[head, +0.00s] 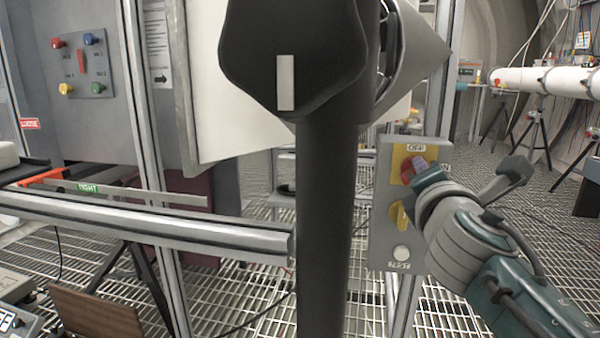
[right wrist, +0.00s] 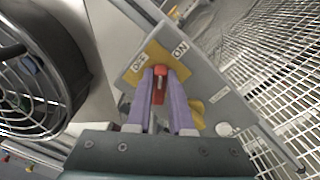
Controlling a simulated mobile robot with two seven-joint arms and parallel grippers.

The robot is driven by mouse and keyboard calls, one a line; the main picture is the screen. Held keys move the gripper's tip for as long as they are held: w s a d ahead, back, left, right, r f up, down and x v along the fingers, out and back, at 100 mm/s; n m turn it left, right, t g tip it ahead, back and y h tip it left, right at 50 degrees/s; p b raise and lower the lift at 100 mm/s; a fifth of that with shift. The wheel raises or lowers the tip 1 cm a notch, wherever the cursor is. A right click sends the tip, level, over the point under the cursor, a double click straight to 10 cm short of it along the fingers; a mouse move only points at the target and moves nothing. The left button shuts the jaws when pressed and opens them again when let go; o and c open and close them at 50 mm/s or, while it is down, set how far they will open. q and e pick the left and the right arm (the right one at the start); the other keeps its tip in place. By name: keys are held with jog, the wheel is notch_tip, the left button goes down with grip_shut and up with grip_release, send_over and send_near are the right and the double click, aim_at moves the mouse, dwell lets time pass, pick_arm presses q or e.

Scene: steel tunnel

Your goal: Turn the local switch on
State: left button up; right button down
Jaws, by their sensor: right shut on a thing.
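The local switch is a red knob (right wrist: 160,82) on a yellow plate marked OFF and ON, on a grey switch box (head: 386,222). In the head view the red knob (head: 408,172) is partly hidden by my right gripper (head: 420,172). In the right wrist view my right gripper (right wrist: 160,84) has its two purple fingers shut on the red knob. The knob points roughly up the picture there, between the OFF and ON labels. My left gripper is not in view.
Below the knob the box carries another yellow part (head: 398,216) and a white TEST button (head: 401,253). A dark post (head: 325,230) stands left of the box. A panel with coloured buttons (head: 80,62) is at the far left. A round caged fan (right wrist: 35,85) shows in the right wrist view.

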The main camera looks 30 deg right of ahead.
jog(key=shift+s+d+f+m+b, duration=0.15)
jog(key=shift+m+b, duration=0.35)
jog(key=shift+m, duration=0.7)
jog(key=shift+w+a+f+m+b, duration=0.15)
jog(key=shift+m+b, duration=0.35)
jog(key=shift+m, duration=0.7)
jog(key=shift+s+d+f+m+b, duration=0.15)
jog(key=shift+m+b, duration=0.35)
jog(key=shift+m, duration=0.7)
jog(key=c, duration=0.8)
grip_release()
jog(key=shift+r, duration=0.15)
